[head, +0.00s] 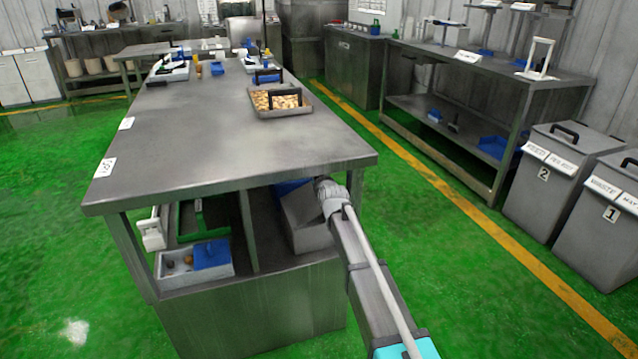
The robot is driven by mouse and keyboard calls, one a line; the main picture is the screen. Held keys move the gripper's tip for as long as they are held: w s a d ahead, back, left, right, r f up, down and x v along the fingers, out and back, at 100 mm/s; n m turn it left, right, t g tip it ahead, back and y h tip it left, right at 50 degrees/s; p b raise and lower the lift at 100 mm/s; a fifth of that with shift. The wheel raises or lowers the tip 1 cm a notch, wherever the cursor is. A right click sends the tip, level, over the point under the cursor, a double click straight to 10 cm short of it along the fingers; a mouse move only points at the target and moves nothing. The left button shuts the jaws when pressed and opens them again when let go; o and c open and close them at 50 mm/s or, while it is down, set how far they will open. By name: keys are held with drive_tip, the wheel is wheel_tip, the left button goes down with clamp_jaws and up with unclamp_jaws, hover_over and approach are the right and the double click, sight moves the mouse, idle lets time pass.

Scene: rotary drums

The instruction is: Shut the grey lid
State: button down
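Two grey bins stand at the right. The lid of bin 2 (564,135) has a black handle and looks closed. The lid of bin 1 (624,171) also has a black handle; it is cut by the picture's right edge and looks closed. A plain grey box-like thing (304,220) sits under the near table, partly behind my arm; I cannot tell whether it has a lid. I cannot tell which of these is the grey lid of the task. My arm reaches up from the bottom to the table's near right corner. I see no gripper fingers.
A steel table (235,140) fills the middle, with a tray of brown pieces (282,113) on it. A white box with a blue piece (175,277) is on its lower shelf. A workbench (480,75) stands along the right wall. Green floor (450,250) is clear between table and bins.

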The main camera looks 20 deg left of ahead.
drive_tip(key=shift+w+d+f+b, duration=0.15)
drive_tip(key=shift+d+f+b, duration=0.15)
drive_tip(key=shift+f+b, duration=0.45)
drive_tip(key=shift+w+d+f+b, duration=0.15)
drive_tip(key=shift+d+f+b, duration=0.1)
drive_tip(key=shift+f+b, duration=0.4)
drive_tip(key=shift+f, duration=0.15)
